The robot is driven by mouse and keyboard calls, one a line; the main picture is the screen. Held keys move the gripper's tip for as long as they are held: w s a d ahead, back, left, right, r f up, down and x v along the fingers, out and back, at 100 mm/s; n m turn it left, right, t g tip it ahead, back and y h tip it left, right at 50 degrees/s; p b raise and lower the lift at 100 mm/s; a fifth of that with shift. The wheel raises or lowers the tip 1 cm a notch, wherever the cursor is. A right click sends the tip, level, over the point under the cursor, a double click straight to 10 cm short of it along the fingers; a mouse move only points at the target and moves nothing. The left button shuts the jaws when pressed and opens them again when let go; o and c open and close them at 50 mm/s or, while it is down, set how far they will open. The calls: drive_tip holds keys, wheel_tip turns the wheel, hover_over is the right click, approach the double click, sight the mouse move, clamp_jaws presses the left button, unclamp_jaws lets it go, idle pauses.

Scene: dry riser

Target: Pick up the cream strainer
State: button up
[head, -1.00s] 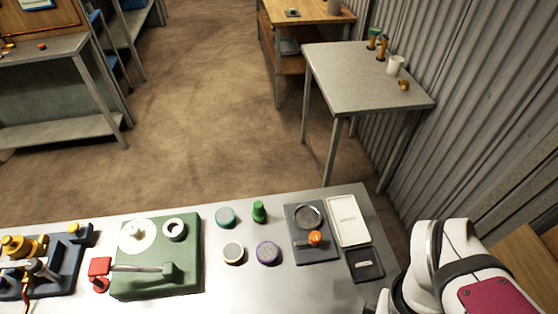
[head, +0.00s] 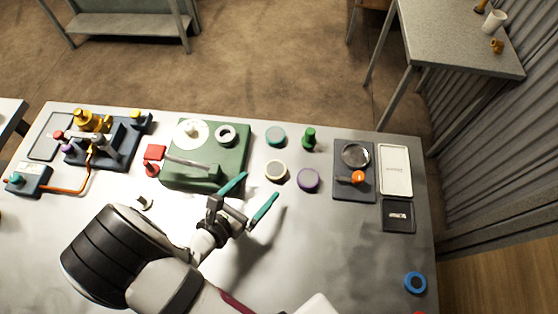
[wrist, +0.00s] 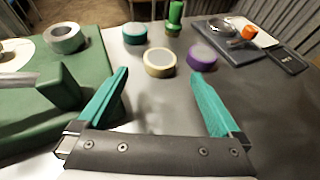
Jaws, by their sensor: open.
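The cream strainer (head: 276,171) is a round, cream-rimmed disc with a greyish centre, lying flat on the metal table. In the wrist view the strainer (wrist: 159,63) lies just beyond the fingertips, near the middle of the gap. My gripper (head: 260,186) is open and empty, its two teal fingers spread. It is on the near side of the strainer, apart from it. The gripper also fills the lower wrist view (wrist: 158,76). Nothing hides the strainer.
A purple-rimmed disc (head: 308,180) lies right of the strainer. A teal disc (head: 275,137) and a green knobbed piece (head: 309,139) are behind it. The green fixture (head: 238,140) stands left. A dark plate (head: 341,190) with an orange knob (head: 358,177) is farther right.

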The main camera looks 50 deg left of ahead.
sight(275, 170)
drive_tip(key=x, duration=0.8)
drive_tip(key=shift+w, duration=0.1)
drive_tip(key=shift+r, duration=0.1)
drive_tip(key=c, duration=1.4)
